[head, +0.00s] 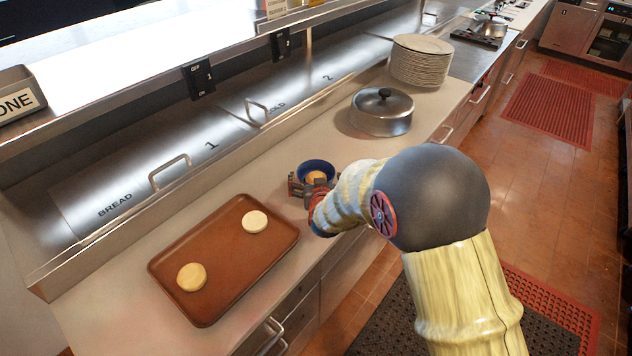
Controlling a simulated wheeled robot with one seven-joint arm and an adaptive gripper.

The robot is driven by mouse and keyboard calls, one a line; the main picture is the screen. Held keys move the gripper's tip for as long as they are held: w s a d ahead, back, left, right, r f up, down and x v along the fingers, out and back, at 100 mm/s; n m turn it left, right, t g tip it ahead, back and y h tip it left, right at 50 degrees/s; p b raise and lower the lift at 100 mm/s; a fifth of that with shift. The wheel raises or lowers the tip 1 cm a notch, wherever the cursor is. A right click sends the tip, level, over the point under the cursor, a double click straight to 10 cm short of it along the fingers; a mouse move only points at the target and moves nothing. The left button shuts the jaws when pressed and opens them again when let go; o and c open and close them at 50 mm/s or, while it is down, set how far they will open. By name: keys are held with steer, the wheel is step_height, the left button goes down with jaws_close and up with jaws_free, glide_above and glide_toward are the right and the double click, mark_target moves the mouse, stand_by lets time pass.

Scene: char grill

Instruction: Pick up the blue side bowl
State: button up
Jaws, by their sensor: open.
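The blue side bowl (317,165) stands on the light counter, in the middle of the head view. Something round and orange-brown (316,177) shows inside it. My gripper (309,182) is open at the near side of the bowl, with the red and dark finger parts around or in front of its lower rim. My gripper and wrist hide the bowl's lower part. I cannot tell whether the fingers touch the bowl.
A brown tray (223,284) with two round buns lies on the counter to the left. A lidded metal pot (381,113) and a stack of plates (420,62) stand farther back right. Bare counter separates bowl and pot.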

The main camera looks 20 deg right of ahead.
steer(key=shift+c, duration=0.3)
steer(key=c, duration=1.3)
